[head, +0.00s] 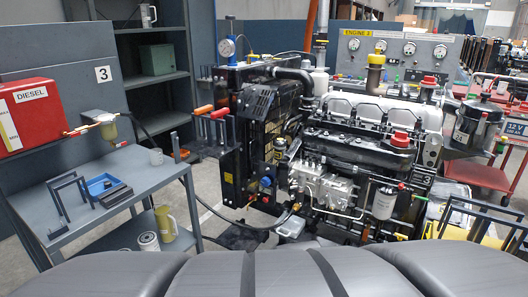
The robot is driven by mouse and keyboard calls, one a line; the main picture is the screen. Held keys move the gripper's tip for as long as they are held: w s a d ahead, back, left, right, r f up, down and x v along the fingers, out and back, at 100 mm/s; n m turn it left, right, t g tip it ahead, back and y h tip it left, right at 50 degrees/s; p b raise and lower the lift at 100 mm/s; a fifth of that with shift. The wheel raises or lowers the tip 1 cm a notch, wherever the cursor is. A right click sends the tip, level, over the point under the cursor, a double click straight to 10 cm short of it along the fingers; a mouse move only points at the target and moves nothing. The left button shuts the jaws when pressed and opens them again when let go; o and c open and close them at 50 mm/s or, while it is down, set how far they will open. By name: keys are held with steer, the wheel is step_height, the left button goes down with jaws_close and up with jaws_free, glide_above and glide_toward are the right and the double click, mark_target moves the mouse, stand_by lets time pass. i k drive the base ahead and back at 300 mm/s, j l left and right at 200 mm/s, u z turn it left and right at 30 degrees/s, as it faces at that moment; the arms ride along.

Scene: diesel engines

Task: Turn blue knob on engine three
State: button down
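Engine three (370,120) stands in the middle, with a silver top, black block and front radiator frame. A yellow "ENGINE 3" label (357,32) is on the gauge panel behind it. A small blue knob-like part (266,181) shows low on the engine's near left side, above a red piece. It is small, and I cannot tell its turn position. My gripper is not in view, so where it is relative to the knob is hidden.
A grey workbench (160,180) with a blue tray (99,184) stands left, below a red diesel tank (28,115). A hose (205,205) runs low before the engine. Some bare floor shows between bench and engine.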

mark_target(265, 180)
steer(key=i+j+z, duration=0.25)
steer(key=i+j, duration=0.2)
steer(key=i+j+z, duration=0.2)
steer(key=i+j, duration=0.15)
steer(key=j, duration=0.25)
